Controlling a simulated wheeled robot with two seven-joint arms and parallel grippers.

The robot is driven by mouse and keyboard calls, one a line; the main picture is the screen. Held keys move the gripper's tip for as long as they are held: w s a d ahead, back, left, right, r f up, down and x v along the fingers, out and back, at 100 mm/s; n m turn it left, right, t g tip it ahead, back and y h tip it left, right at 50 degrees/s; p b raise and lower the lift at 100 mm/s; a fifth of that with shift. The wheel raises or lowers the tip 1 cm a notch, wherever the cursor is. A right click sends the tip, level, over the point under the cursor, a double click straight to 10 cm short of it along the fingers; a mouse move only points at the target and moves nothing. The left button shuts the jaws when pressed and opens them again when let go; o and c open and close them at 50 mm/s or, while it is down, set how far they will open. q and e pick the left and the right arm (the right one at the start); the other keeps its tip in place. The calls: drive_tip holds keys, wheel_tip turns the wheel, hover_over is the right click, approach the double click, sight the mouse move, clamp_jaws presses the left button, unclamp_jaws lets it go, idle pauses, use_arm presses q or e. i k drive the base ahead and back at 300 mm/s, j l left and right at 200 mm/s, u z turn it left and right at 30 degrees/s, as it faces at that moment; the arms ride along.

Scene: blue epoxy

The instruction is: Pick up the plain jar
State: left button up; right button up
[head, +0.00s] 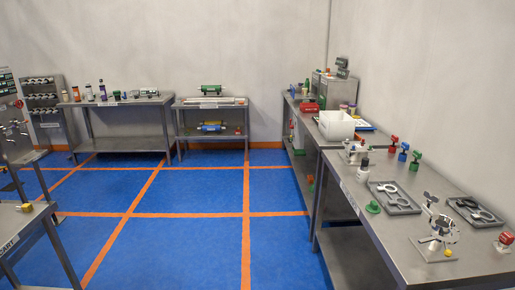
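I cannot single out the plain jar for certain at this distance. Several small bottles and jar-like containers, one of them purple-and-white (103,90), stand on the far left bench (122,102). Two small jar-like containers (347,109) stand behind a white bin (336,125) on the right-hand bench. Their labels are too small to read. Neither of my grippers is in view.
A long steel bench (400,235) on the right holds grey trays (394,198), clamps and coloured valves. A two-tier shelf (211,104) stands at the back wall. A cart (22,225) is at left. The blue floor (185,220) between is clear.

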sight(305, 90)
drive_tip(key=i, duration=2.6)
drive_tip(key=i+z, duration=0.1)
drive_tip(key=i, duration=0.45)
drive_tip(key=i+j+z, duration=0.1)
drive_tip(key=i, duration=0.45)
drive_tip(key=i+j+z, duration=0.1)
drive_tip(key=i, duration=0.4)
drive_tip(key=i+j+z, duration=0.1)
drive_tip(key=i, duration=0.45)
drive_tip(key=i+j+z, duration=0.3)
drive_tip(key=i, duration=0.2)
drive_tip(key=i+j+z, duration=0.35)
drive_tip(key=i+z, duration=0.15)
drive_tip(key=z, duration=0.25)
drive_tip(key=i+j+z, duration=0.15)
drive_tip(key=z, duration=0.25)
